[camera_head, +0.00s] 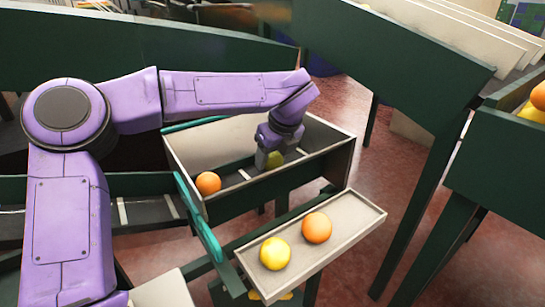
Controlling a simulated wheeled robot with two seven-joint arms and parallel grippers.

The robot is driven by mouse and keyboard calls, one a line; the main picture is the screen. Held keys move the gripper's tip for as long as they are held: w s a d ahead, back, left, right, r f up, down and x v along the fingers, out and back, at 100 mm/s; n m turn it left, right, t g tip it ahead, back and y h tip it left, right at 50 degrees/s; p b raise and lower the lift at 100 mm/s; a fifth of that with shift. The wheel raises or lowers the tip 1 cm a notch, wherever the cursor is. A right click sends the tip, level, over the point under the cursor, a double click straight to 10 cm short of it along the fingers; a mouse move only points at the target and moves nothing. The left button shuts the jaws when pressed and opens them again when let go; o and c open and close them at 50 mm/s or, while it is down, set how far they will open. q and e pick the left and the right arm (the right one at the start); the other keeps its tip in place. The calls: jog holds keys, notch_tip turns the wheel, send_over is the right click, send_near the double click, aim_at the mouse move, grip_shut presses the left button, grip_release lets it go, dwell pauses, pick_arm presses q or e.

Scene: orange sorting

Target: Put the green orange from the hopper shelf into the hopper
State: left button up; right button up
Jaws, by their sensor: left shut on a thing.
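My left gripper (268,158) reaches down inside the hopper (330,165), a dark green box with pale inner walls. The hopper shelf (345,225), a pale shallow tray in front of the hopper, holds a yellow fruit (275,253) and an orange one (317,227). My right gripper is not in view.
Another orange (208,183) lies at the left end of the hopper. A green chute (400,60) slopes down behind on the right. A green bin (510,150) with more fruit stands at the right edge. Red floor shows between them.

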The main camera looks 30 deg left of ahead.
pick_arm(q)
jog(key=shift+f, duration=0.1)
jog(key=o, duration=1)
jog(key=shift+o, duration=0.2)
jog(key=shift+r, duration=0.2)
jog(key=p+v, duration=0.1)
jog(key=v, duration=1.1)
jog(key=shift+s+d+f, duration=0.1)
jog(key=shift+s, duration=0.05)
